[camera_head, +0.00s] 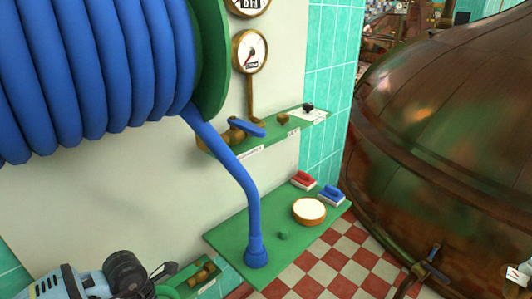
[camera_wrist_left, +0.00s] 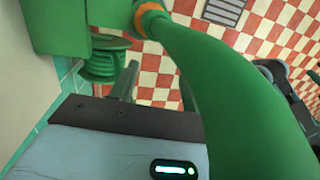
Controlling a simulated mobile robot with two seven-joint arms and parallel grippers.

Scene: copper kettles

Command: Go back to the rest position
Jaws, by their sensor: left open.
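My left gripper (camera_wrist_left: 158,85) shows in the left wrist view, with its two fingers apart beyond the dark plate of the wrist. A thick green hose (camera_wrist_left: 225,80) with an orange collar (camera_wrist_left: 148,9) runs very close to the camera, past the right finger and partly hiding it. I cannot tell whether the hose touches the finger. Nothing is seen held between the fingers. In the head view, my light blue left arm shows at the lower left, and the fingers are not visible there. My right gripper is in neither view.
A blue hose reel (camera_head: 95,75) hangs at the upper left, its hose end (camera_head: 256,250) down on a green shelf (camera_head: 225,238). A round white-topped object (camera_head: 309,211) and red (camera_head: 303,180) and blue (camera_head: 331,195) brushes lie there. A copper kettle (camera_head: 450,140) fills the right.

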